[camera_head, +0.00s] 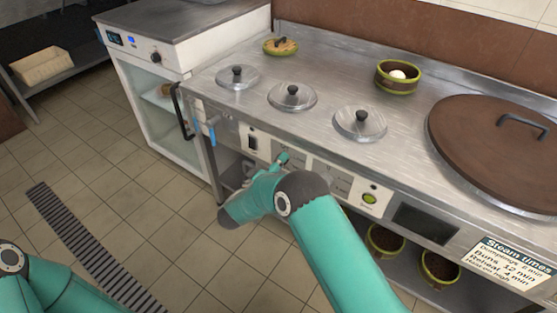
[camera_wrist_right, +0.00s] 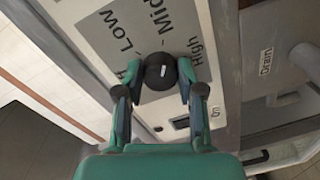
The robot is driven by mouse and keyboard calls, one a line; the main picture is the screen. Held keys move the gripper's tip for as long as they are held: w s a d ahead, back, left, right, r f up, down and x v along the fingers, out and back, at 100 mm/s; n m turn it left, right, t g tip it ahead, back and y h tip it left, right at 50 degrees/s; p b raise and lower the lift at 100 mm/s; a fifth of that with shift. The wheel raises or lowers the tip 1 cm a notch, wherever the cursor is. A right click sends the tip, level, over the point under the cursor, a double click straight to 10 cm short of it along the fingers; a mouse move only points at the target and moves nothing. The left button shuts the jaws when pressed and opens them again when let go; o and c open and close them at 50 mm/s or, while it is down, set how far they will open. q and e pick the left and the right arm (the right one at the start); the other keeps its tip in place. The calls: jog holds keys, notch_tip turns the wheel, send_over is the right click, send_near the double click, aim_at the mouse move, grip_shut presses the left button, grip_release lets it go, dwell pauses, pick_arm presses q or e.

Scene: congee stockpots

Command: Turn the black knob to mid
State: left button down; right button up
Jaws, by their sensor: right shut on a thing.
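The black knob (camera_wrist_right: 160,72) is round and sits on a light panel marked Low, Mid and High in the right wrist view. A small white mark shows on its face; I cannot tell which label it points to. My right gripper (camera_wrist_right: 157,85) has a fingertip on each side of the knob and is shut on it. In the head view my right gripper (camera_head: 283,160) is at the front panel (camera_head: 320,170) of the steel counter, and the knob is hidden there. My left gripper is out of view; only part of my left arm shows at the lower left.
A black switch (camera_head: 252,142) and a green button (camera_head: 370,198) flank the gripper on the panel. Several lidded pots sit in the counter above. A Drain label (camera_wrist_right: 266,62) shows at the right. The tiled floor (camera_head: 110,185) at the left is open.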

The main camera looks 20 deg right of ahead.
jog(key=shift+a, duration=0.15)
dwell(0.4)
jog(key=o, duration=1.1)
jog(key=shift+f, duration=0.1)
jog(key=shift+o, duration=0.2)
jog(key=v, duration=1.2)
